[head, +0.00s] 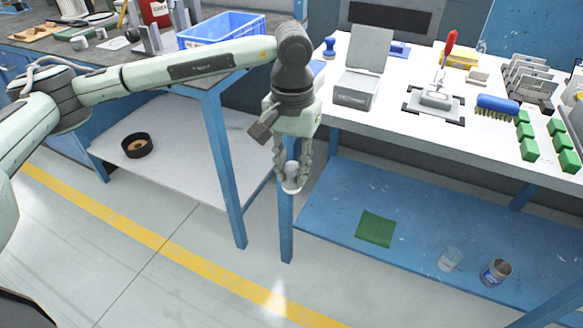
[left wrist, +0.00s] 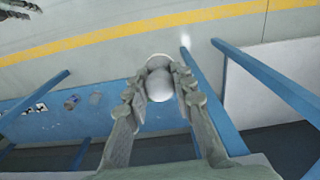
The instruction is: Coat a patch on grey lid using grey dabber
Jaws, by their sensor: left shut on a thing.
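My left gripper (head: 291,180) hangs downward in front of the gap between the benches, above the floor. It is shut on the grey dabber (head: 292,184), of which a pale round end shows between the fingers, also in the left wrist view (left wrist: 159,86). The rest of the dabber is hidden. The grey lid (head: 368,48) stands raised at the back of a small grey box (head: 355,91) on the white bench, up and to the right of the gripper and apart from it. A pale jointed part, seemingly my right gripper (left wrist: 20,8), is cut off in the left wrist view's corner.
The white bench (head: 400,125) also holds a blue knobbed tool (head: 330,46), a red-handled tool on a metal block (head: 437,98), a blue brush (head: 497,105) and several green blocks. A blue crate (head: 222,28) stands on the left bench. Blue legs (head: 226,165) rise near the gripper.

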